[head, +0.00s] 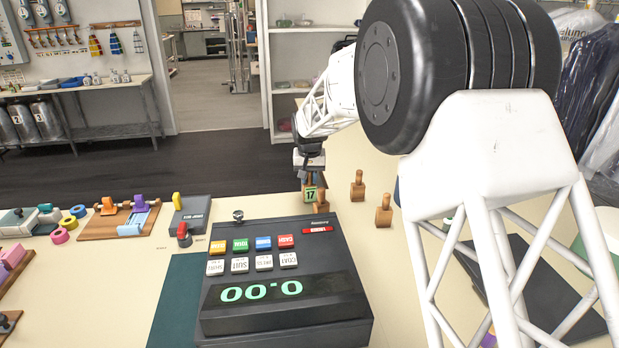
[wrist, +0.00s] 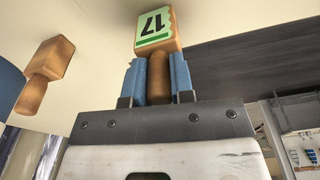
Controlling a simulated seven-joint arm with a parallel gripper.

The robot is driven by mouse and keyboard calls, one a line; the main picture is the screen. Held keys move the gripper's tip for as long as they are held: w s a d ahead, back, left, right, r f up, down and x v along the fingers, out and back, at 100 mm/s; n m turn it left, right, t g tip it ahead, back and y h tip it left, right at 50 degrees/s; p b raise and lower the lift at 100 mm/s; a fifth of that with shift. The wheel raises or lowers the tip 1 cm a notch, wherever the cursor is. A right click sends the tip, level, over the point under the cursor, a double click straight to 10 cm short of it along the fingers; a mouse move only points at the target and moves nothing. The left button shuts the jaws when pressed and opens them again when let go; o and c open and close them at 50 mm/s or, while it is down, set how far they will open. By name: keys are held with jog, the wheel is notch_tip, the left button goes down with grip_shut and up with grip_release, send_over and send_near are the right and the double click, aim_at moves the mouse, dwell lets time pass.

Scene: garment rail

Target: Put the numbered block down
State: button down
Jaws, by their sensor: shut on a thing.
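The numbered block (wrist: 158,30) is a wooden block with a green and white label reading 17 and a round wooden handle. In the wrist view my gripper (wrist: 160,80) is shut on its handle, with a blue finger on each side. In the head view the block (head: 311,193) is beneath my gripper (head: 309,172), just behind the register. I cannot tell whether its base touches the counter.
Two other handled wooden blocks stand to the right, one farther back (head: 357,189) and one nearer (head: 384,214). A dark cash register (head: 285,275) fills the front. A tape rack (head: 120,222) is at left.

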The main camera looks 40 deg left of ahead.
aim_at(310, 186)
jog(key=shift+f, duration=0.15)
jog(key=c, duration=1)
grip_release()
jog(key=r, duration=0.8)
jog(key=s+r, duration=0.1)
jog(key=r, duration=0.3)
jog(key=shift+s+d+r, duration=0.1)
jog(key=shift+d, duration=0.3)
